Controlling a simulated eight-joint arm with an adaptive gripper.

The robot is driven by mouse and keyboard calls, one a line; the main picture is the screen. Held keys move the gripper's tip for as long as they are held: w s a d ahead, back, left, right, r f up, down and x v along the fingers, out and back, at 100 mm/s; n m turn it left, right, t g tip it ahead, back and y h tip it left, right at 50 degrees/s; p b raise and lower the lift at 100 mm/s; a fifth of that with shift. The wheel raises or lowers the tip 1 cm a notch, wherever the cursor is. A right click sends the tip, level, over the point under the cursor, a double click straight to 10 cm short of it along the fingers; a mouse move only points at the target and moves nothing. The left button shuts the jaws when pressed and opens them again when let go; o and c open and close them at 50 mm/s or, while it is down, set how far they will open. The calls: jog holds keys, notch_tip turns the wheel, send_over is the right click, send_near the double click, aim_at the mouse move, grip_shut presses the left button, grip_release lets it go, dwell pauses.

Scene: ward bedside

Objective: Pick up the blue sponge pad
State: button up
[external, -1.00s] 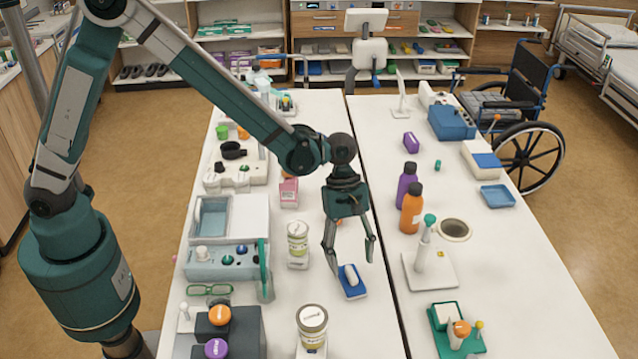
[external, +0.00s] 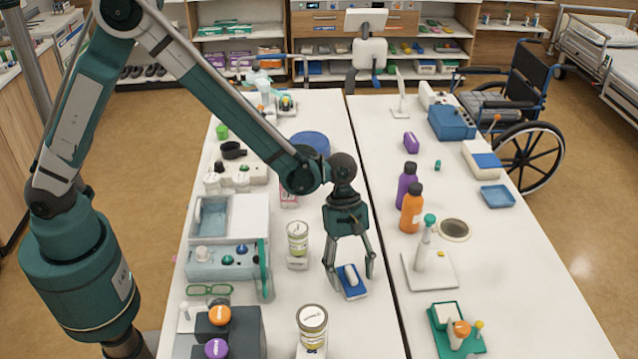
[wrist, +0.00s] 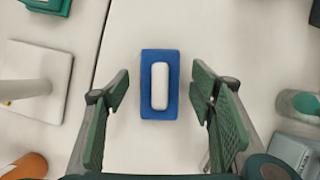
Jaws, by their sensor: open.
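The blue sponge pad (external: 351,283) lies flat on the left white table, near its right edge. A white rounded block (external: 350,274) sits on top of it, lengthwise along its middle. The pad (wrist: 146,84) also shows in the wrist view, upper centre, with the white block (wrist: 160,86) on it. My gripper (external: 350,279) is open and empty, pointing down, its fingers to either side of the pad in the external view. In the wrist view my gripper (wrist: 162,98) has its fingers spread wider than the pad, and neither finger touches it.
Two lidded jars (external: 298,240) (external: 312,328) stand left of the pad. A teal-white case (external: 222,262) is further left. On the right table stand orange (external: 412,210) and purple (external: 406,182) bottles and a white stand (external: 430,272). A gap between the tables lies right of the pad.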

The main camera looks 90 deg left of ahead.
aim_at(351, 272)
jog(key=shift+c, duration=0.6)
jog(key=c, duration=0.9)
jog(key=shift+r, duration=5)
